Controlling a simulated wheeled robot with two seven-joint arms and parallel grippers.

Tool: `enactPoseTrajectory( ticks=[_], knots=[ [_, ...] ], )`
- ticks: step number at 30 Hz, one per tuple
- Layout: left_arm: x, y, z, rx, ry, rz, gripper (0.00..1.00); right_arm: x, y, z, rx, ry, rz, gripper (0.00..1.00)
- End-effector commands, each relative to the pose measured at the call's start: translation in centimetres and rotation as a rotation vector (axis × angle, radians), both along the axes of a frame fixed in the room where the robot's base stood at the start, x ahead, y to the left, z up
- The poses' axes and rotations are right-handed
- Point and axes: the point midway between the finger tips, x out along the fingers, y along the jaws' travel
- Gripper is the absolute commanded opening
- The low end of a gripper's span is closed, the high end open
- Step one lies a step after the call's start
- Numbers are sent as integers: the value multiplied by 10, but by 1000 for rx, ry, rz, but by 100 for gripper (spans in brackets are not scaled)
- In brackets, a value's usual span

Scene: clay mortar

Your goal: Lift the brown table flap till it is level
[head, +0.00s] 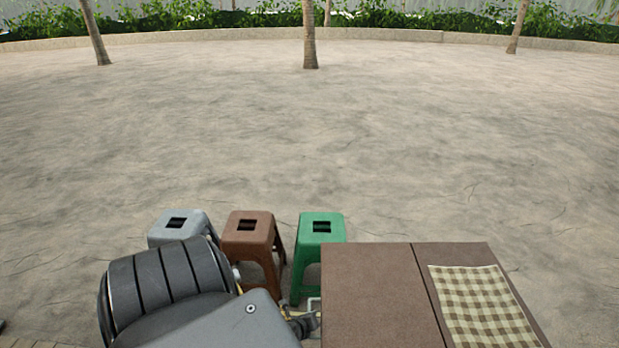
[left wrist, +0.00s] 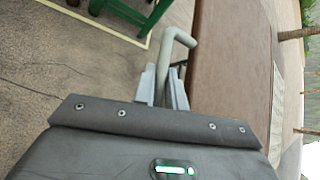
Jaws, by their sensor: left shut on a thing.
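The brown table flap (head: 368,295) is the left part of the brown table (head: 425,262), divided from the rest by a dark seam. In the head view its far edge runs nearly straight on from the table's, so it looks about level. The flap also shows in the left wrist view (left wrist: 228,60). My left gripper (left wrist: 165,85) is shut on a grey bent handle (left wrist: 178,38) beside the flap's edge. In the head view my left arm partly hides the gripper (head: 306,322) at the flap's left edge. My right gripper is not in view.
A checked cloth (head: 482,305) lies on the table's right part. A grey stool (head: 180,226), a brown stool (head: 250,232) and a green stool (head: 320,228) stand left of and behind the flap, close to my left arm. Open paved ground lies beyond.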

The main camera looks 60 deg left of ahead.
Motion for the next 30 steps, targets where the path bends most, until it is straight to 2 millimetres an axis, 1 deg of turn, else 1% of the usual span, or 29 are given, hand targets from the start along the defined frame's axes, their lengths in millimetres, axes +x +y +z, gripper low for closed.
enactPoseTrajectory(
  ticks=[1, 13, 14, 18, 19, 26, 30],
  knots=[
    [0, 5, 4, 6, -2, 6, 0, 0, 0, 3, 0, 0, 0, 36],
    [0, 4, 4, 5, 0, 5, 0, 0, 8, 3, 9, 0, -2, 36],
    [0, 4, 4, 4, 1, 5, 14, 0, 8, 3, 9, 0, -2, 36],
    [0, 2, 3, 3, 1, 3, 32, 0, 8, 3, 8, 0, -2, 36],
    [0, 2, 3, 3, 1, 3, 34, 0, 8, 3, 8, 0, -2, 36],
    [0, 0, 2, -1, 1, 0, 34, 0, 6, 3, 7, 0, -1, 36],
    [-5, -3, 7, -1, 1, -1, 34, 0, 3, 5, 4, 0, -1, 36]
  ],
)
